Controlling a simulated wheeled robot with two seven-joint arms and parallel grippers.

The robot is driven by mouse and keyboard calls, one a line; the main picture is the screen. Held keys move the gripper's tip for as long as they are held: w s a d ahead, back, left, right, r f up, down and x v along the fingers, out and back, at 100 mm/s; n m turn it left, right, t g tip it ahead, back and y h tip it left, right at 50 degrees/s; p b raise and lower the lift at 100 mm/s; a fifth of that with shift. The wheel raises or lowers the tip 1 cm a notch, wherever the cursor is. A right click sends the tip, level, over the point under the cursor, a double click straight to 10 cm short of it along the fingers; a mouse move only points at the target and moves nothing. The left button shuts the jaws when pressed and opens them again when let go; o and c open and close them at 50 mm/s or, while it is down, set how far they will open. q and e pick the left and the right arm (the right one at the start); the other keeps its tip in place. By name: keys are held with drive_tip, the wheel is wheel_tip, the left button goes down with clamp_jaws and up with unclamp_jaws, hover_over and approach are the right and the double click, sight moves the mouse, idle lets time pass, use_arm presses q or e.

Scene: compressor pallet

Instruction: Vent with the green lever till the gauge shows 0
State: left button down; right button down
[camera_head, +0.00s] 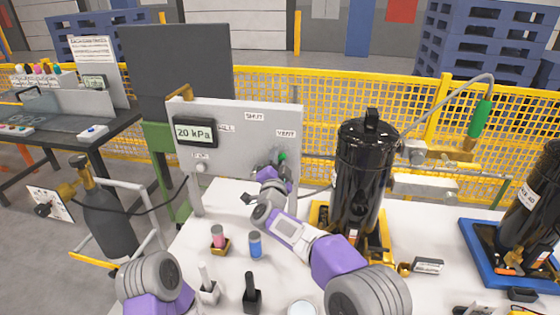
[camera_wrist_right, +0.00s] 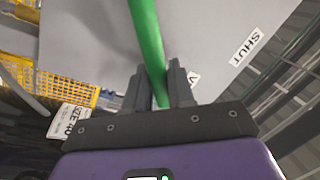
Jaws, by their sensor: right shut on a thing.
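The gauge (camera_head: 195,133) on the grey panel (camera_head: 235,150) reads 20 kPa. The green lever (camera_head: 283,156) shows as a small green tip below the VENT label (camera_head: 286,133); my gripper hides most of it. In the right wrist view the green lever (camera_wrist_right: 148,40) is a long green bar running between the fingers. My right gripper (camera_head: 280,168) is shut on it, a finger on either side (camera_wrist_right: 158,88). The SHUT label (camera_wrist_right: 248,47) is apart from the lever there. Of my left arm, only a link shows, at the lower left; its gripper is out of view.
A black compressor (camera_head: 363,175) stands just right of my right arm on a yellow base. A pink-topped can (camera_head: 218,238) and a blue can (camera_head: 255,246) stand on the white table. A dark gas cylinder (camera_head: 108,222) is at the left. A yellow mesh fence (camera_head: 320,110) runs behind.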

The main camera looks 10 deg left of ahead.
drive_tip(key=c, duration=1.1)
unclamp_jaws()
drive_tip(key=shift+s, duration=0.15)
drive_tip(key=s+f, duration=0.1)
drive_tip(key=s, duration=0.6)
drive_tip(key=shift+s, duration=0.1)
